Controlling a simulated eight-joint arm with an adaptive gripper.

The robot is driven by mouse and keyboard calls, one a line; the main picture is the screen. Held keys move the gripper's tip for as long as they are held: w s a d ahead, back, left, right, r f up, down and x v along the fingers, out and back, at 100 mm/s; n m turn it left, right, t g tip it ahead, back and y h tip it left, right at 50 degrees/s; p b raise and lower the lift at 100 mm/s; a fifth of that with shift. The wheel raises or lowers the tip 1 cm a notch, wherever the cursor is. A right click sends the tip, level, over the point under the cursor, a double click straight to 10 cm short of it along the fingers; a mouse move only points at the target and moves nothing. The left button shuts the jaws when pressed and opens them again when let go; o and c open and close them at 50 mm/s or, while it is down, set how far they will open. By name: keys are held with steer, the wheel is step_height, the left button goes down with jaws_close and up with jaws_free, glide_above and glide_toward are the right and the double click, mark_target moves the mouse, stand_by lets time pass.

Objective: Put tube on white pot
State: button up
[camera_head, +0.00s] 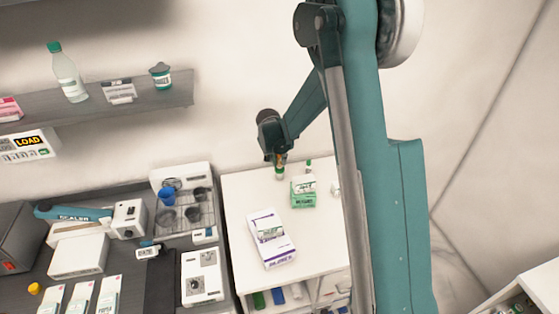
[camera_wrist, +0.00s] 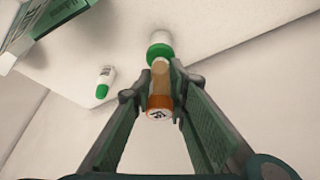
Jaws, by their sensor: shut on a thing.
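My gripper (camera_wrist: 160,88) is shut on an amber tube with an orange end (camera_wrist: 159,103), held between its two fingertips. In the head view my gripper (camera_head: 281,157) is at the back of the white table, and the tube (camera_head: 281,160) shows small below it. A white pot with a green lid (camera_wrist: 160,51) lies in line with the tube's far end; it also shows in the head view (camera_head: 279,173), standing on the table directly under the tube. The tube's end meets or nearly meets the lid; I cannot tell if they touch.
A small white bottle with a green cap (camera_wrist: 104,80) stands close by. A green and white box (camera_head: 303,192) is just in front of it on the white table (camera_head: 240,205). A purple and white box (camera_head: 270,240) lies nearer. Equipment crowds the dark counter at left.

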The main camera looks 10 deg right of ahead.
steer(key=shift+f, duration=0.15)
steer(key=o, duration=0.8)
steer(key=shift+c, duration=0.2)
steer(key=shift+r, duration=0.25)
steer(key=v, duration=1.1)
steer(key=shift+s+a+r, duration=0.2)
steer(key=shift+r, duration=0.15)
